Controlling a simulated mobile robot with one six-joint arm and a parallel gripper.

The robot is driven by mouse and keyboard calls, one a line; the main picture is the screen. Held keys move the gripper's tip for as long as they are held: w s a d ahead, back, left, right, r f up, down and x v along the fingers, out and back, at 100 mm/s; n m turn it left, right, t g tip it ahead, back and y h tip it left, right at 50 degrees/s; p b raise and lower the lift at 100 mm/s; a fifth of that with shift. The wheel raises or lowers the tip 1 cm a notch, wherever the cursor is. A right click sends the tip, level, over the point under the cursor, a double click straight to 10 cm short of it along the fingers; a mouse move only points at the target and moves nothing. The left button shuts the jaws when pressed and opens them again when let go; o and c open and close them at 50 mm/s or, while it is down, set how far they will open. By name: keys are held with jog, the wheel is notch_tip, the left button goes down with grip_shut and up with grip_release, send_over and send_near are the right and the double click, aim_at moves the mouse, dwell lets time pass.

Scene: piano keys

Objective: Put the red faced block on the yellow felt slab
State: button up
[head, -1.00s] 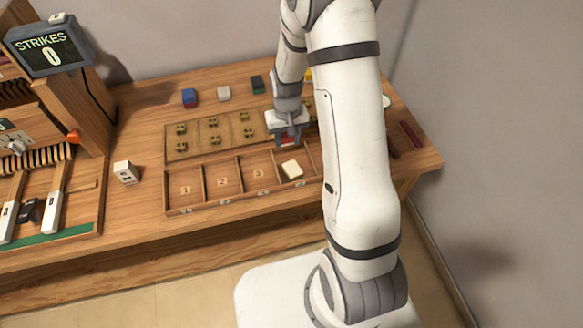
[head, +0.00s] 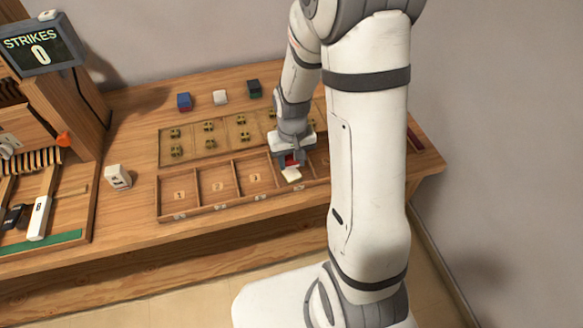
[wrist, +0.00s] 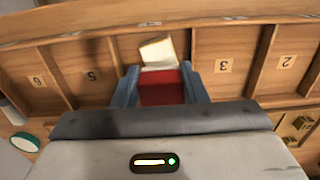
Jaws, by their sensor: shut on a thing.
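A red faced block (wrist: 160,88) sits between the two blue-grey fingers of my gripper (wrist: 160,78) in the wrist view. My gripper (head: 291,161) is shut on it, and a bit of red shows between the fingers in the head view. A pale cream-yellow slab (wrist: 157,50), likely the yellow felt slab, lies slightly turned in the tray compartment between those marked 3 and 5. It also shows in the head view (head: 292,175), just in front of the fingers. The block overlaps the slab's near part in the wrist view. I cannot tell whether they touch.
The wooden tray (head: 208,208) has low dividers; compartments 1, 2 and 3 look empty. Behind it lies a board (head: 192,150) with several small brass-coloured pieces. A blue block (head: 184,102), a white block (head: 220,97) and a dark block (head: 254,88) stand farther back.

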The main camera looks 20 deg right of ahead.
aim_at(292, 165)
jog(key=shift+f, duration=1.9)
jog(key=shift+f, duration=0.2)
jog(key=o, duration=0.9)
jog(key=shift+o, duration=0.2)
notch_tip(292, 165, up, 12)
jog(key=shift+r, duration=0.25)
jog(key=s+r+t, duration=0.3)
jog(key=s+r, duration=0.9)
jog(key=s, duration=0.2)
jog(key=shift+s+r, duration=0.15)
jog(key=shift+r, duration=0.05)
